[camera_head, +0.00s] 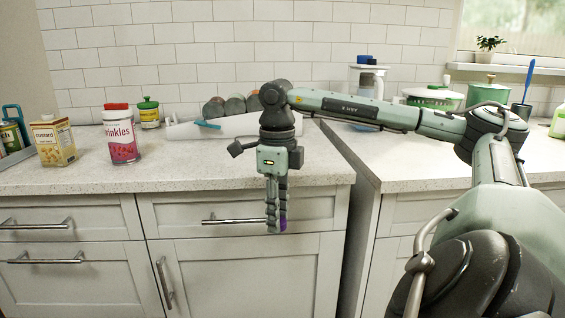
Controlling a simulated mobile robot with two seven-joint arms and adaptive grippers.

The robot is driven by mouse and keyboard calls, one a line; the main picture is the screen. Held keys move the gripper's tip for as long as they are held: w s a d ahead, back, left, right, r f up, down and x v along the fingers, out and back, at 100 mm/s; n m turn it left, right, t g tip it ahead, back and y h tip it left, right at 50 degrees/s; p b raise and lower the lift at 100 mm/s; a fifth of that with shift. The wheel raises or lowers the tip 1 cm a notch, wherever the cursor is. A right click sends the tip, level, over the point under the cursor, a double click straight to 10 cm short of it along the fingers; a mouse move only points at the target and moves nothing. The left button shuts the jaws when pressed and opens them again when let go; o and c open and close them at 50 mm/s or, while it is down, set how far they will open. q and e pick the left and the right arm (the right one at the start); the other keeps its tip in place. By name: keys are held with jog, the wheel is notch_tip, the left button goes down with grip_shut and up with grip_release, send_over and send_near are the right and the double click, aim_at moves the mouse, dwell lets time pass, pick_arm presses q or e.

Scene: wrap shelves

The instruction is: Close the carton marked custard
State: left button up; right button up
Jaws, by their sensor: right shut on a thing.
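The carton marked custard (55,144) stands upright on the left part of the counter, a yellowish box with its label towards me. Its top is small in the picture, and I cannot tell how its flaps lie. My right gripper (276,222) hangs pointing down in front of the counter edge, well to the right of the carton and apart from it. My left gripper is not in view.
A sprinkles jar (123,138) with a red lid stands right of the carton. A green-lidded jar (149,113) and a white rack of cylinders (236,124) stand behind. The counter (195,170) is clear between the sprinkles jar and my right arm.

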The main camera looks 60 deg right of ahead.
jog(key=w+a+f+n, duration=0.3)
jog(key=a+n, duration=0.6)
jog(key=n, duration=0.2)
jog(key=w+a+f+n, duration=0.3)
jog(key=a+f+n, duration=0.1)
jog(key=a+n, duration=0.5)
jog(key=w+a+f+n, duration=0.3)
jog(key=a+n, duration=0.7)
jog(key=n, duration=0.2)
jog(key=shift+w+f+n, duration=0.2)
jog(key=shift+f+n, duration=0.2)
